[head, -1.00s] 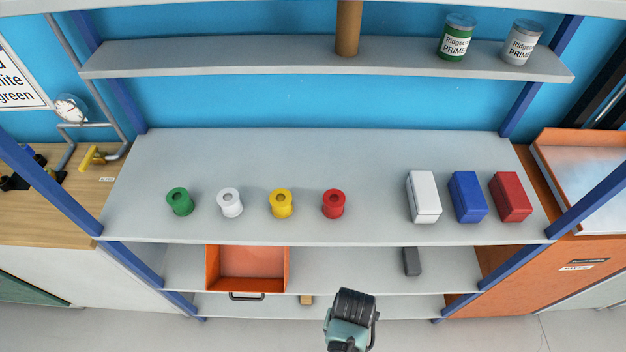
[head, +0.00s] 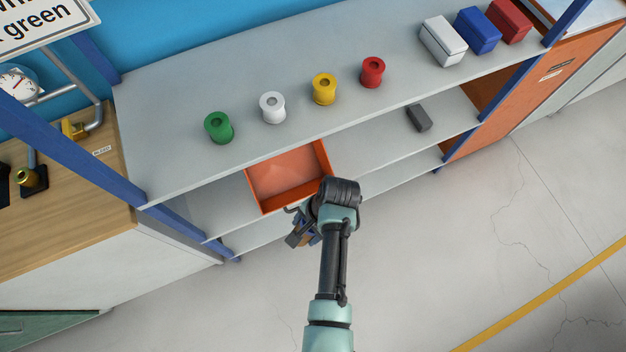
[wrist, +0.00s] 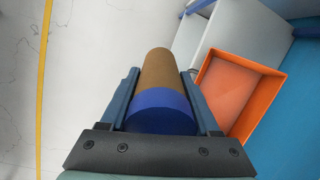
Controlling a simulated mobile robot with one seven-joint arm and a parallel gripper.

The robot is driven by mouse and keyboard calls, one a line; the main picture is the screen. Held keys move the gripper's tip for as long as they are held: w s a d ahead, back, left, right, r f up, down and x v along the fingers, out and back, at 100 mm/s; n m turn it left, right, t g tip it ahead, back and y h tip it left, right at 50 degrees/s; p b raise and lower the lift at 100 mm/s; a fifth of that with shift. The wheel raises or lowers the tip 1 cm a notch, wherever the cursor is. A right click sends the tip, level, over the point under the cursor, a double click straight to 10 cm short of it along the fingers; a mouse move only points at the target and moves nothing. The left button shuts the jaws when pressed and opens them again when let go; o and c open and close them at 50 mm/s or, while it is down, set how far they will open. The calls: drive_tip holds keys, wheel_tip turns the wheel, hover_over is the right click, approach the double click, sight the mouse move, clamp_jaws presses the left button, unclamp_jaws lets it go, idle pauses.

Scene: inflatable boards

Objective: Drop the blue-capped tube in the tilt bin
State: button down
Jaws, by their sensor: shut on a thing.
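The blue-capped tube is a brown cylinder with a blue end cap, seen in the wrist view (wrist: 160,85). My gripper (wrist: 160,74) is shut on it, one finger along each side, with the cap end nearest the palm. The tilt bin is an open orange tray on the lower shelf in the head view (head: 252,190). It looks empty. In the wrist view the bin (wrist: 264,108) lies right of the tube, apart from it. In the head view my gripper (head: 303,236) is just in front of the bin, partly hidden by my arm.
Green (head: 218,128), white (head: 272,108), yellow (head: 324,90) and red (head: 373,73) spools stand on the shelf above the bin. White, blue and red boxes stand farther right. A dark grey block (head: 419,118) lies right of the bin. The floor in front is clear.

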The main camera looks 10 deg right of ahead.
drive_tip(key=m, duration=0.1)
drive_tip(key=f+m, duration=0.1)
drive_tip(key=m+t+b, duration=0.1)
drive_tip(key=shift+d+f+m+y, duration=0.25)
drive_tip(key=shift+d+m+y, duration=0.05)
drive_tip(key=shift+y, duration=0.1)
drive_tip(key=m+t, duration=0.1)
drive_tip(key=m+t+b, duration=0.1)
drive_tip(key=m, duration=0.1)
drive_tip(key=d+m, duration=0.1)
drive_tip(key=m, duration=0.1)
drive_tip(key=shift+f+t+b, duration=0.3)
drive_tip(key=shift+t+b, duration=0.05)
drive_tip(key=shift+t, duration=0.05)
drive_tip(key=w+a+f+m+t+h+b, duration=0.1)
drive_tip(key=w+f+m+t+b, duration=0.1)
drive_tip(key=w+m+b, duration=0.4)
drive_tip(key=shift+w+a+f+m+t+h+b, duration=0.35)
drive_tip(key=shift+w+t+b, duration=0.25)
drive_tip(key=shift+w+b, duration=1.55)
drive_tip(key=shift+w, duration=0.25)
